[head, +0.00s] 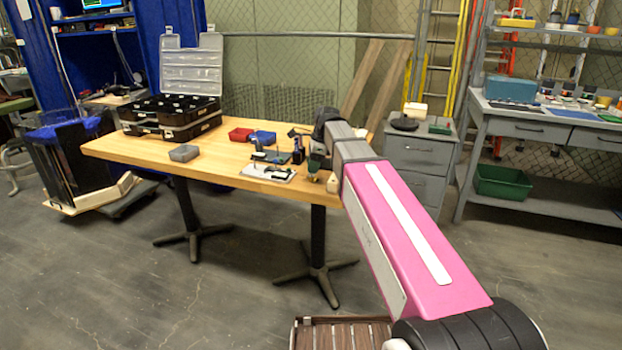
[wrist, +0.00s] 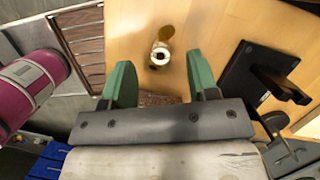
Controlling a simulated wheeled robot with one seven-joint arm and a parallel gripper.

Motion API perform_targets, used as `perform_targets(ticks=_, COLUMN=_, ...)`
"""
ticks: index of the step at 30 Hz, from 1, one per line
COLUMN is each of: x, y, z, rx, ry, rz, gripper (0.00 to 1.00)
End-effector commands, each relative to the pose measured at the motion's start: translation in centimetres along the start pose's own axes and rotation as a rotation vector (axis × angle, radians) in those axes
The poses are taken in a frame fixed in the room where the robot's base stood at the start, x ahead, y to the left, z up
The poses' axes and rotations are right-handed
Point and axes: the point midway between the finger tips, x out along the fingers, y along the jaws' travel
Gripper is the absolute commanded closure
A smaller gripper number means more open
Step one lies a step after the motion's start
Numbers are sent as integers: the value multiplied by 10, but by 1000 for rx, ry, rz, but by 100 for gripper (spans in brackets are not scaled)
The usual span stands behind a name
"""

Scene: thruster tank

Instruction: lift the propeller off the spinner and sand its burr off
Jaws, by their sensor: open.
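My gripper (wrist: 161,80) is open, its two green fingers spread apart with nothing between their tips. It also shows in the head view (head: 317,163), pointing down over the table's right end. In the wrist view a small brass-coloured piece with a pale round hub (wrist: 160,53), which looks like the propeller, lies just ahead of the fingertips, roughly centred between them and apart from them. I cannot tell whether it sits on the spinner. Its burr is too small to make out. A brown, rough patch (wrist: 158,99), perhaps an abrasive block, shows between the fingers, partly hidden by the gripper.
A black stand-like item (wrist: 258,78) lies right of the fingers. On the wooden table (head: 130,150) are a white plate with small tools (head: 262,173), a red bin (head: 240,134), a blue bin (head: 263,138), a grey bin (head: 184,153) and an open black case (head: 170,122).

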Motion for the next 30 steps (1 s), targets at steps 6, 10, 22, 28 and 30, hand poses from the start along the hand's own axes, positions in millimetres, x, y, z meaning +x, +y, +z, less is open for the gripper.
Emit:
perform_targets(ticks=6, x=29, y=2, z=-4, rx=-1, ry=0, rz=1, gripper=46)
perform_targets(ticks=10, x=40, y=2, z=-4, rx=-1, ry=0, rz=1, gripper=46)
perform_targets(ticks=22, x=40, y=2, z=-4, rx=-1, ry=0, rz=0, gripper=100)
perform_targets(ticks=28, x=40, y=2, z=-4, rx=-1, ry=0, rz=0, gripper=100)
perform_targets(ticks=30, x=40, y=2, z=-4, rx=-1, ry=0, rz=0, gripper=100)
